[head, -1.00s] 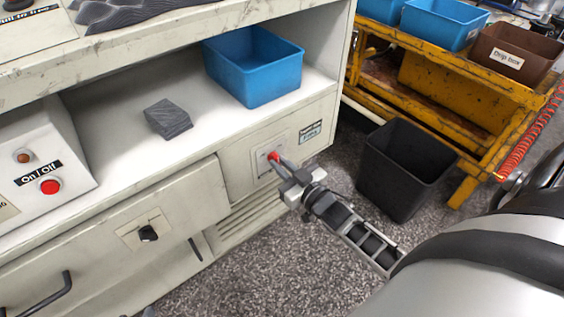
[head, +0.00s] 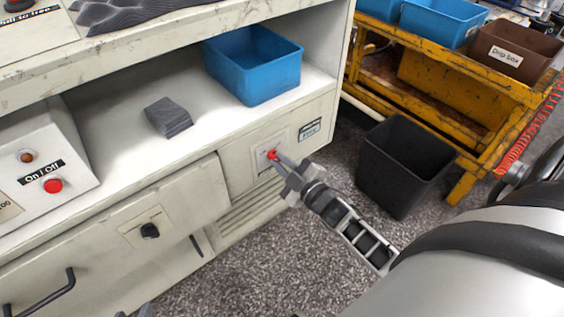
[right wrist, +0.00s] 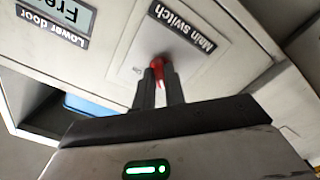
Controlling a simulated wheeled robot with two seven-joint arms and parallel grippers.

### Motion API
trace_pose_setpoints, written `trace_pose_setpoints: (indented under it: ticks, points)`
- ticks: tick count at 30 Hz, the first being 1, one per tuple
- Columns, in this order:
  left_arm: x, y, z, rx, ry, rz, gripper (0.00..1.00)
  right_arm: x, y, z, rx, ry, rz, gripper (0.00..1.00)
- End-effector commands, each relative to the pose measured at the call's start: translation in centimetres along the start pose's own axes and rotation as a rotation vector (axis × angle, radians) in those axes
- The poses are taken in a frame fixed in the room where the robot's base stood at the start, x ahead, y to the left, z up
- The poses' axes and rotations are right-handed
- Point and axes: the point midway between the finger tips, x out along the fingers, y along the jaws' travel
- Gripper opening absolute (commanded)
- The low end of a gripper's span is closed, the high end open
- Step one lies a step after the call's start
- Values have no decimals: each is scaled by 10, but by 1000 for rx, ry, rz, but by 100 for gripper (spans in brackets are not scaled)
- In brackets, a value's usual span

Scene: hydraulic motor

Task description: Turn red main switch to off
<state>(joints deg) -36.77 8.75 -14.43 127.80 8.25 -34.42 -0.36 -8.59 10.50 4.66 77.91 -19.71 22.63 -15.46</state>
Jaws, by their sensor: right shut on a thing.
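The red main switch (head: 271,154) sits on a pale plate on the front of the white cabinet, below the blue bin. In the right wrist view the red switch (right wrist: 158,64) shows between the fingertips, under a "Main switch" label (right wrist: 181,29). My right gripper (head: 278,159) reaches it from the lower right and is shut on it. The fingers also show in the right wrist view (right wrist: 160,80) and partly hide the switch. Only small grey tips of my left gripper (head: 146,310) show at the bottom edge of the head view; its opening is unclear.
A blue bin (head: 252,68) and a grey block (head: 168,117) stand on the cabinet shelf. A black knob (head: 149,230) and a red On/Off button (head: 53,186) are to the left. A black waste bin (head: 402,165) and yellow cart (head: 478,150) stand right.

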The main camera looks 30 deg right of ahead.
Motion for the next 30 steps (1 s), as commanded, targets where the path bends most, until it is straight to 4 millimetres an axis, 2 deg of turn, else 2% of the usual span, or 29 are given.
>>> trace_pose_setpoints:
  ticks: [15,16,18,26,30]
  points:
    - [1,0,-2,2,5,1,36,-1,-1,0,-20,-1,-1,0]
    - [1,0,-2,2,5,1,36,-1,-1,0,-20,-1,-1,17]
    - [1,0,-2,2,4,1,36,-1,-1,0,-20,-1,-1,34]
    - [1,0,-2,2,4,1,36,-1,0,0,-18,0,-1,34]
    - [0,0,-4,3,5,0,36,-9,0,0,-17,-2,-2,34]
